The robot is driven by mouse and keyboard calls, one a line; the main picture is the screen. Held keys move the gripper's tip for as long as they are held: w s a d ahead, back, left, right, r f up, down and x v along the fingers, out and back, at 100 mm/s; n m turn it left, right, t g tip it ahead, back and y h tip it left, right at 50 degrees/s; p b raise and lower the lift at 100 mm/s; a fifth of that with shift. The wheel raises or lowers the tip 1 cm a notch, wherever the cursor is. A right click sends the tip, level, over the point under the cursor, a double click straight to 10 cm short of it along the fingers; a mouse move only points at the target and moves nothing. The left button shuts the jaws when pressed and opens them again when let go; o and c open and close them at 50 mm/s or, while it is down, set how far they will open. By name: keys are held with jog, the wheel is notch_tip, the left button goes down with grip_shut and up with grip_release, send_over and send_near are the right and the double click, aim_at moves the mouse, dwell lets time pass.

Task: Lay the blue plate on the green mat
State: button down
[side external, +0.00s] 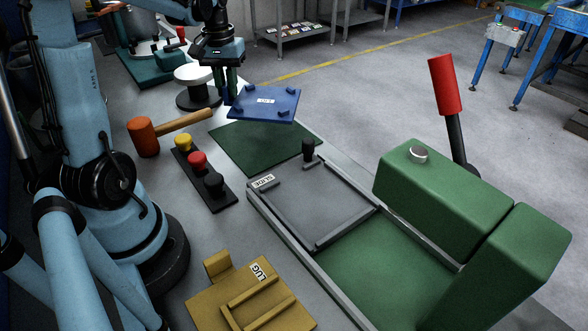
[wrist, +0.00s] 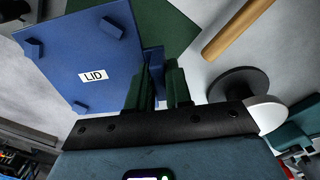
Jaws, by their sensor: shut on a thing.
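The blue plate (side external: 264,103) has a white label and small raised blocks at its corners; in the wrist view the label on the plate (wrist: 70,62) reads LID. My gripper (side external: 230,92) is shut on the plate at its left edge in the side view. In the wrist view my gripper (wrist: 163,75) has its green fingers around a blue tab on the plate's edge. The plate is held about level and appears above the green mat (side external: 262,150), covering part of its far side. The mat is bare where it shows, and also shows in the wrist view (wrist: 185,22).
A mallet (side external: 165,128), a strip of yellow, red and black buttons (side external: 205,178) and a white-topped spool (side external: 196,85) stand left of the mat. A grey slide plate (side external: 312,200) and green press (side external: 450,215) are nearer and right. A yellow LUG piece (side external: 250,298) lies in front.

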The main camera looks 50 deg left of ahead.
notch_tip(320, 180, down, 9)
jog(key=shift+f, duration=0.15)
dwell(0.4)
jog(key=c, duration=1)
grip_release()
jog(key=shift+c, duration=0.2)
